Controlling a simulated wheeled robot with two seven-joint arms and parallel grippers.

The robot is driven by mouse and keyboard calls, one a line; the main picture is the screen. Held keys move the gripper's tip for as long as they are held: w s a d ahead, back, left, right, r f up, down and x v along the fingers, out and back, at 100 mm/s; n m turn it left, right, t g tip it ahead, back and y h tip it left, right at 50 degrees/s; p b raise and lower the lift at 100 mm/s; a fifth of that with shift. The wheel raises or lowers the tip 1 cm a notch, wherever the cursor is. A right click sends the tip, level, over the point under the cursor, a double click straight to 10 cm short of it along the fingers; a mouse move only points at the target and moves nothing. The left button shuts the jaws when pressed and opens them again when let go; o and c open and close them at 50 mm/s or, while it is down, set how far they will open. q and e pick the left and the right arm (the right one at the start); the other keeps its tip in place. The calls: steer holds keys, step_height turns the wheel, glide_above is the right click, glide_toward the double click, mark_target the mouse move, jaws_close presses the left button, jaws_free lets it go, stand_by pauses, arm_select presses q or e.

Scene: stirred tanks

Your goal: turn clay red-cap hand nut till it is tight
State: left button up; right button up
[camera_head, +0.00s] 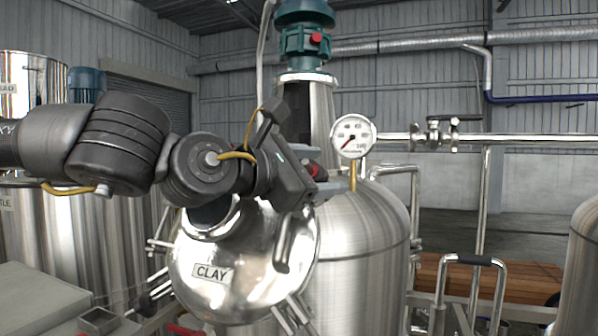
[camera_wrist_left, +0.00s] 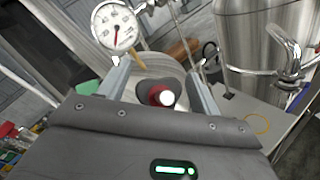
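The clay tank's round steel cover (camera_head: 245,265) carries a "CLAY" label (camera_head: 211,272) and faces me at the centre left of the head view. My left gripper (camera_head: 322,178) is at the upper right of this cover. A red cap (camera_head: 314,169) shows partly between its fingers; the rest is hidden by the gripper. In the left wrist view the red cap (camera_wrist_left: 159,95), with a bright white end, sits between the two grey fingers of my left gripper (camera_wrist_left: 160,85). Gaps show on both sides, so the fingers are open around it. My right gripper is not in view.
A pressure gauge (camera_head: 353,137) on a brass stem stands close beside the left gripper. A steel pipe with a valve (camera_head: 435,136) runs to the right. A bent handle (camera_head: 284,240) crosses the cover. The stirrer motor (camera_head: 304,40) rises above the tank.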

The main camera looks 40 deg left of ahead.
arm_select(q)
steer(key=shift+f, duration=0.15)
steer(key=shift+s+a+b, duration=0.1)
steer(key=shift+s+b, duration=0.25)
steer(key=s+a+b, duration=0.1)
steer(key=s+b, duration=0.2)
steer(key=s, duration=0.7)
steer(key=shift+a+r+b, duration=0.3)
steer(key=shift+r, duration=0.05)
steer(key=shift+w, duration=0.1)
